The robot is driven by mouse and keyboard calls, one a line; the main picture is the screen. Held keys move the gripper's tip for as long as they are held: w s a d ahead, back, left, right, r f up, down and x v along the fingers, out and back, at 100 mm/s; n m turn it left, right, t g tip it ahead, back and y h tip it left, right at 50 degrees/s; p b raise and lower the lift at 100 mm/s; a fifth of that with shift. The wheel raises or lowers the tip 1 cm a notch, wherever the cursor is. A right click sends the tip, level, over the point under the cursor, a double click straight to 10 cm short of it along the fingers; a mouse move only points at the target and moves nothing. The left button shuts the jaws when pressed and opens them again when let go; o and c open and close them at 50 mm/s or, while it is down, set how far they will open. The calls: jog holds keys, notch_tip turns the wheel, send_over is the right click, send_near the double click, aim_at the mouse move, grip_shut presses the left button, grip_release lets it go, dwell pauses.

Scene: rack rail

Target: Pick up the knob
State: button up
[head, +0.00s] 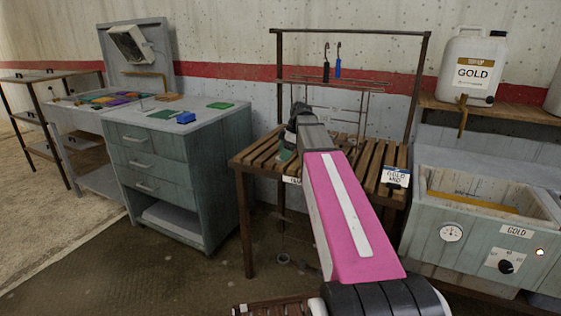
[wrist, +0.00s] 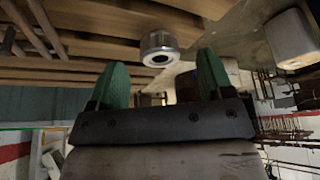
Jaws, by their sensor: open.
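A small silver round piece with a dark centre, which looks like the knob (wrist: 160,48), shows in the wrist view against the wooden slats. It is beyond my gripper (wrist: 166,75), roughly in line with the gap between the two green fingers. My gripper is open, with nothing between the fingers. I cannot make out the silver knob in the head view.
A white cylinder (wrist: 294,40) shows at right in the wrist view. The bench carries a frame with two hanging hooks (head: 332,68) and a small sign (head: 396,177). A grey-green cabinet (head: 180,150) stands left, a tank with a black dial (head: 506,266) right.

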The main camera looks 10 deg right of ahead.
jog(key=shift+x, duration=1.1)
jog(key=shift+c, duration=0.3)
jog(key=c, duration=1)
